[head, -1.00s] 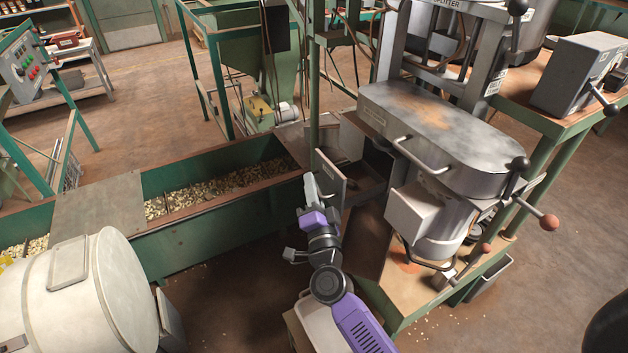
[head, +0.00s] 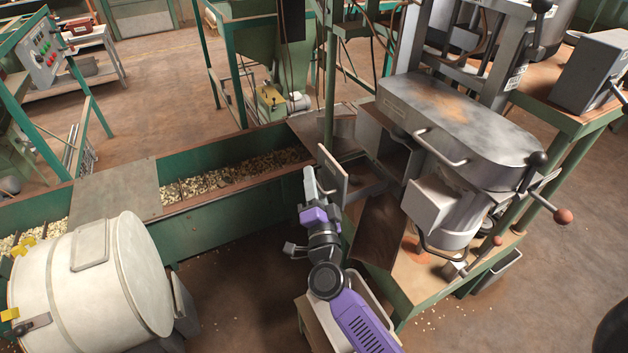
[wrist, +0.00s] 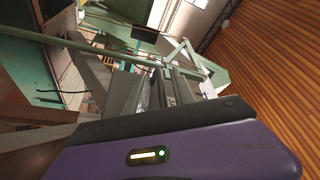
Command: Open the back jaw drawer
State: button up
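The jaw drawer's upright grey front plate (head: 333,174) stands out from the green-framed machine in the head view, with its dark opening behind it to the right. My gripper (head: 310,178) is at the left side of this plate, its grey fingers close against or just in front of it. In the wrist view the fingers (wrist: 158,92) point away from me and are close together. The drawer's handle is hidden, and I cannot tell whether the fingers hold it.
A grey press head (head: 460,130) with handles overhangs the worktable on the right. A green trough (head: 215,235) with nuts runs to the left. Brown floor lies open between drum and my arm.

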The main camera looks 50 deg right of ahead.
jog(key=b+v, duration=0.1)
jog(key=v, duration=0.6)
jog(key=shift+s+a+b, duration=0.3)
jog(key=shift+b, duration=0.05)
jog(key=shift+f, duration=0.1)
dwell(0.3)
jog(key=s+a+r+n+y, duration=0.1)
jog(key=s+a+n+y, duration=0.6)
jog(key=s+a+n, duration=0.3)
jog(key=s+a+r+n+y, duration=0.1)
jog(key=s+a+n+y, duration=0.6)
jog(key=s, duration=0.8)
jog(key=a+n, duration=0.3)
jog(key=shift+s+a+r+n, duration=0.15)
jog(key=shift+s+a+n, duration=0.1)
jog(key=shift+a+n, duration=0.05)
